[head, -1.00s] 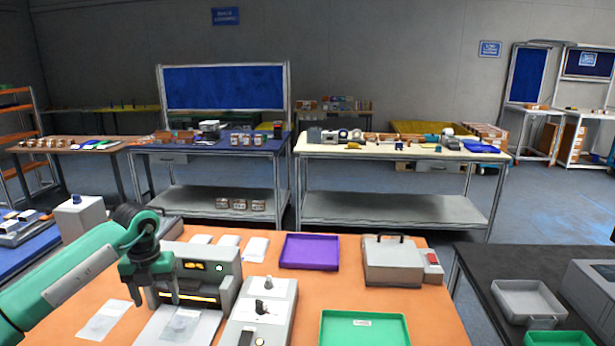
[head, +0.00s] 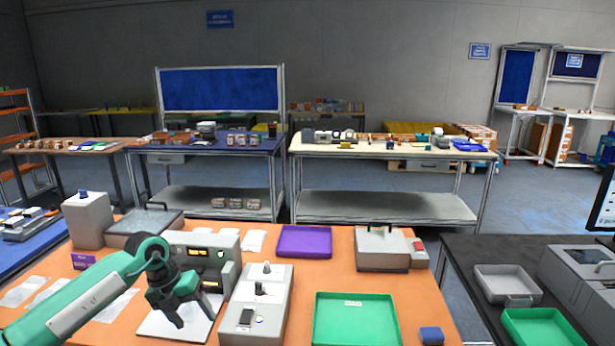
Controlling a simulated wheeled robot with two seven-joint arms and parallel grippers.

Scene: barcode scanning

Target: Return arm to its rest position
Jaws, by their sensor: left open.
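My left arm (head: 95,300), green and grey, comes in from the lower left over the orange table (head: 275,330). Its dark left gripper (head: 194,316) is open, with its two fingers spread and nothing between them. It hangs over the white plate (head: 165,326) in front of the grey machine with a lit panel (head: 222,258). I cannot tell how high the fingertips are above the plate. My right gripper is not in view.
A grey control box (head: 257,305) stands just right of the gripper. A green tray (head: 355,325), purple tray (head: 305,241), grey case (head: 383,250) and small blue block (head: 431,336) are further right. Clear packets (head: 48,291) lie at the left. A dark table (head: 470,255) stands at right.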

